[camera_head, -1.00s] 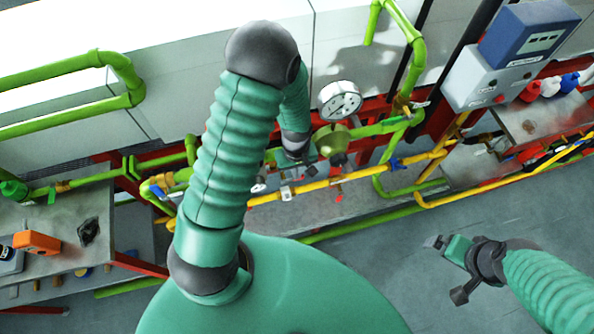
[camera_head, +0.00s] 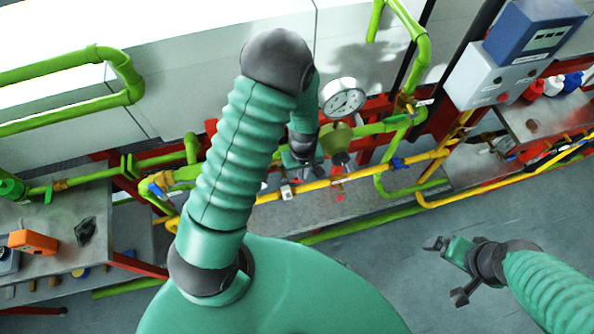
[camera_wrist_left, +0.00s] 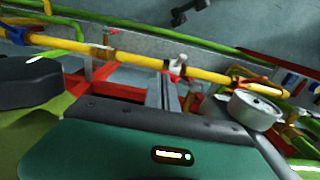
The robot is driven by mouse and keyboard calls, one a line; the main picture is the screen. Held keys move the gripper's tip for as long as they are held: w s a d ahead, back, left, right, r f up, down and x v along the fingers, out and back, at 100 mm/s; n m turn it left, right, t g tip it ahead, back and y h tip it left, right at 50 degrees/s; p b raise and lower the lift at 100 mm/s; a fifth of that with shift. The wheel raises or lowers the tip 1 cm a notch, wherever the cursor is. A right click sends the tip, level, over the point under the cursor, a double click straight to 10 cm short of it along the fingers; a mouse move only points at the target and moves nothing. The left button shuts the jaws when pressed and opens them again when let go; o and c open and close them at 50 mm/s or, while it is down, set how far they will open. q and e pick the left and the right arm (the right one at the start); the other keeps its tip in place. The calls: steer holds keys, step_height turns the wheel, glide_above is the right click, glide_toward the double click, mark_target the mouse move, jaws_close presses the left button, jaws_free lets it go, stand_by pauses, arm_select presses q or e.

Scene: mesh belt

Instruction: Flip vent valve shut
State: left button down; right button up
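A yellow pipe (camera_head: 362,172) runs slantwise along the rack with small fittings on it. A whitish valve fitting (camera_head: 287,191) and a blue handle (camera_head: 397,164) sit on it; I cannot tell which fitting is the vent valve. In the left wrist view, a white fitting with red on it (camera_wrist_left: 178,65) sits on the yellow pipe, beyond the grey fingers. My left gripper (camera_head: 300,165) hangs in front of the pipework, left of the gauge, partly hidden by its own arm; no hold shows. My right gripper (camera_head: 435,243) is over bare floor, away from the pipes.
A round pressure gauge (camera_head: 341,97) on an olive body (camera_head: 336,138) stands close to my left gripper. Green pipes (camera_head: 400,196) and red frame bars surround it. A blue-and-grey box (camera_head: 500,70) is at upper right. The grey floor at lower right is clear.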

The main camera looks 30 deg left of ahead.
arm_select(q)
steer(key=shift+w+d+f, duration=0.1)
steer(key=shift+f, duration=0.3)
stand_by(0.6)
steer(key=shift+r+p, duration=0.6)
steer(key=shift+r, duration=0.2)
step_height(320, 180, up, 17)
steer(key=b, duration=0.1)
steer(key=shift+f, duration=0.15)
steer(key=shift+f, duration=0.1)
